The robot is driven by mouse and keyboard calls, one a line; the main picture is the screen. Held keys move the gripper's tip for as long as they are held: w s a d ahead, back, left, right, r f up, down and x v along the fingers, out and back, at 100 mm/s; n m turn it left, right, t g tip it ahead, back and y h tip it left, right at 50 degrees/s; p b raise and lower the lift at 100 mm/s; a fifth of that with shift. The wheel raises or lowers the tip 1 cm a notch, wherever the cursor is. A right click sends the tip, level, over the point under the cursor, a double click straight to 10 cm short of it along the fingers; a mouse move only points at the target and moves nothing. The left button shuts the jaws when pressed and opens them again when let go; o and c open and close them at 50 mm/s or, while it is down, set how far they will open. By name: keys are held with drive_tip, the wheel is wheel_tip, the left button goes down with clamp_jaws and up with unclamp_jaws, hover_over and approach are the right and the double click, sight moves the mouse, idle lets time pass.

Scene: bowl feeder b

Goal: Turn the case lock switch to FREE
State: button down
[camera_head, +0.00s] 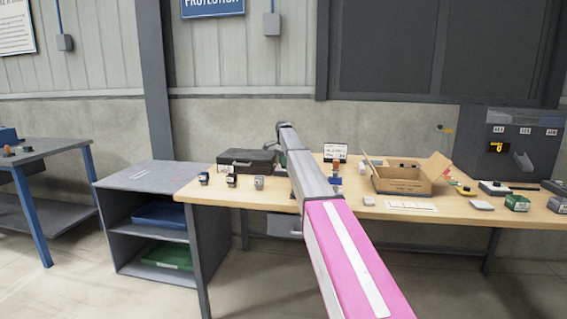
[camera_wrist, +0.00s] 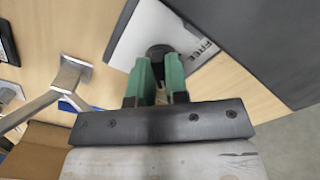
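In the wrist view a round black knob (camera_wrist: 159,51) stands on a pale plate (camera_wrist: 125,46) with the word FREE printed to its right. I take it for the case lock switch. The two green fingers of my gripper (camera_wrist: 158,66) reach to the knob with a narrow gap between them. The knob shows at and beyond their tips. Whether the fingers press on it I cannot tell. In the head view a black case (camera_head: 240,161) lies shut on the wooden table (camera_head: 240,195), left of my arm. My arm hides the switch there.
A dark grey surface (camera_wrist: 270,35) lies close right of the plate. A metal bar-like stand (camera_wrist: 70,78) is to the left. An open cardboard box (camera_head: 403,186) stands right of my arm. Small dark items (camera_head: 231,180) sit before the case. A grey shelf (camera_head: 145,176) adjoins the table's left end.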

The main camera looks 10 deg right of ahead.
drive_tip(key=shift+n, duration=0.3)
drive_tip(key=n, duration=0.3)
drive_tip(key=shift+s+n, duration=0.1)
drive_tip(key=shift+n, duration=0.2)
drive_tip(key=n, duration=0.4)
drive_tip(key=shift+d, duration=0.15)
drive_tip(key=n, duration=0.5)
drive_tip(key=shift+d, duration=0.15)
drive_tip(key=n, duration=0.4)
drive_tip(key=shift+d+n, duration=0.1)
drive_tip(key=shift+n, duration=0.2)
drive_tip(key=c, duration=1.1)
unclamp_jaws()
